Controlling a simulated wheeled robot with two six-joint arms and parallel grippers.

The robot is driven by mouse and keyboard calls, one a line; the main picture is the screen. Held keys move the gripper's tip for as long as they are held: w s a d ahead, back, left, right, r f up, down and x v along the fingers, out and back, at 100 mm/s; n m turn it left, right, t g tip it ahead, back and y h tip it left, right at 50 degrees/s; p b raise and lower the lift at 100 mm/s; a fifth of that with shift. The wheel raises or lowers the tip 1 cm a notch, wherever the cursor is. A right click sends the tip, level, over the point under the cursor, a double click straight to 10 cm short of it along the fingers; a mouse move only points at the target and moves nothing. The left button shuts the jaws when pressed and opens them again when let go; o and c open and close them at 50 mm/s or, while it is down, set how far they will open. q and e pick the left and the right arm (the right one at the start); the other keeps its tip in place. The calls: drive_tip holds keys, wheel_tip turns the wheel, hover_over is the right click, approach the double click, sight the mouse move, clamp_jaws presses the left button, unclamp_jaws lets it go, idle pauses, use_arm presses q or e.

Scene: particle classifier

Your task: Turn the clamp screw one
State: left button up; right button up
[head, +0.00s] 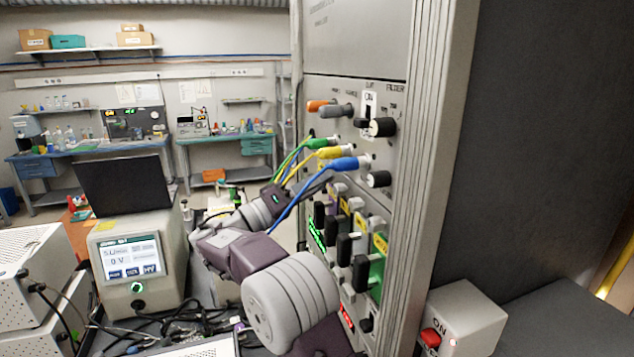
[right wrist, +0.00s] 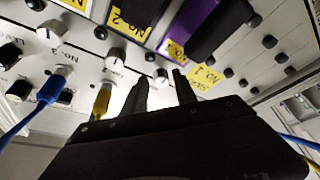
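My right gripper (right wrist: 162,92) points at the instrument panel, its two dark fingers apart. I cannot tell which part is clamp screw one. In the head view my right gripper (head: 318,181) is beside the panel, partly hidden by cables. My left gripper is not in view.
Blue, yellow and green cables (head: 300,190) cross close to my right gripper. Several black handles (head: 345,248) stick out of the panel below it. A box with a red switch (head: 431,337) is at lower right. A boxed meter (head: 130,262) stands left.

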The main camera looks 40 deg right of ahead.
clamp_jaws()
